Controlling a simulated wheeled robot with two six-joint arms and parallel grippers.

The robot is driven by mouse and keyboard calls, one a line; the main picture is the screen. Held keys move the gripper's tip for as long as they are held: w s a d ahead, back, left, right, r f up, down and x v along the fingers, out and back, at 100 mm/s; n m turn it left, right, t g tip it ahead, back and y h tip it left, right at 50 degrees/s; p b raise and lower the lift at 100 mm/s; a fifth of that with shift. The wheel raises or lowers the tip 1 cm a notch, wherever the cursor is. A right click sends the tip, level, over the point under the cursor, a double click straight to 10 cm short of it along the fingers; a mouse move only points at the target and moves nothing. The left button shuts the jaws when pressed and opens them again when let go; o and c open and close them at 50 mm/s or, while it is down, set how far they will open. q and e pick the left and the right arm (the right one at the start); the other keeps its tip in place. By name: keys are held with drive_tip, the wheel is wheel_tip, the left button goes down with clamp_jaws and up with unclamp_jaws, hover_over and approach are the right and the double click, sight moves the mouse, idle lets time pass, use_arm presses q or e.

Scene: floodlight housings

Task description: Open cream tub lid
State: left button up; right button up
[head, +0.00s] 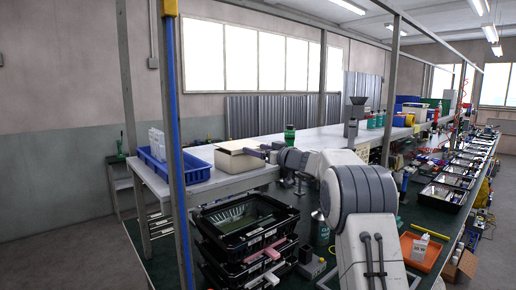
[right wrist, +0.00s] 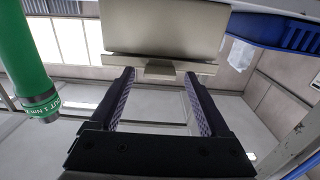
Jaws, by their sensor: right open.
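The cream tub (head: 235,161) stands on the white shelf at the left, with its cream lid (head: 243,147) on top; the lid looks down, but I cannot tell if it is fully closed. The tub also fills the top of the right wrist view (right wrist: 165,38), where a small tab (right wrist: 160,71) juts from its near edge. My right gripper (head: 264,150) is at the tub's right side. Its two fingers (right wrist: 158,80) are apart, with the tab near and between the fingertips. I cannot tell whether they touch it. My left gripper is not in view.
A blue crate (head: 187,170) with white bottles stands left of the tub. A blue-and-grey post rises in front of the shelf. Black trays (head: 245,246) are stacked below.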

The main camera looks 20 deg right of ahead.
clamp_jaws()
idle(1.4)
